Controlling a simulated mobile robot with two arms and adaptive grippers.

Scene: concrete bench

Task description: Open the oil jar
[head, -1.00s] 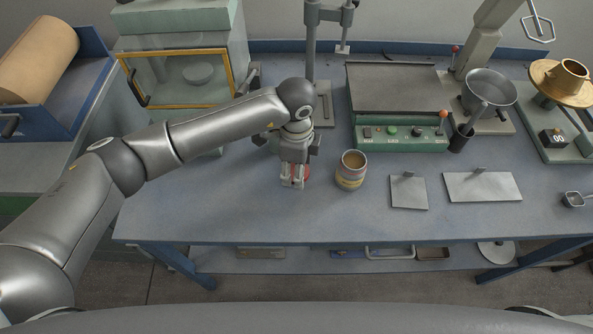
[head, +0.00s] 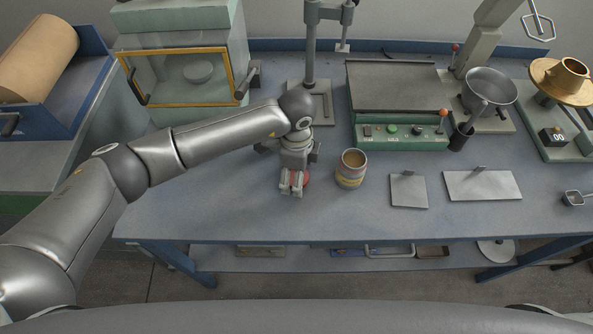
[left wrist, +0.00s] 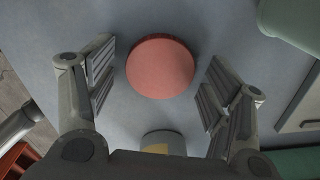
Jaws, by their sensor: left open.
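A red round lid-like top (head: 306,178) sits at the bench's middle left, partly hidden by my left gripper (head: 291,188). In the left wrist view the red top (left wrist: 160,66) lies between the two spread fingers, with gaps on both sides. My left gripper (left wrist: 158,82) is open and holds nothing. I cannot tell what is under the red top. A pale jar (head: 351,172) with a yellowish band and a brown top or inside stands just right of the gripper. A grey cylinder with a yellow patch (left wrist: 164,142) shows below the red top. My right gripper is out of view.
Two flat metal plates (head: 408,191) (head: 483,186) lie to the right. A green control box (head: 402,138), a stand (head: 312,88) and a glass-fronted case (head: 190,78) are behind. The bench's front left is clear.

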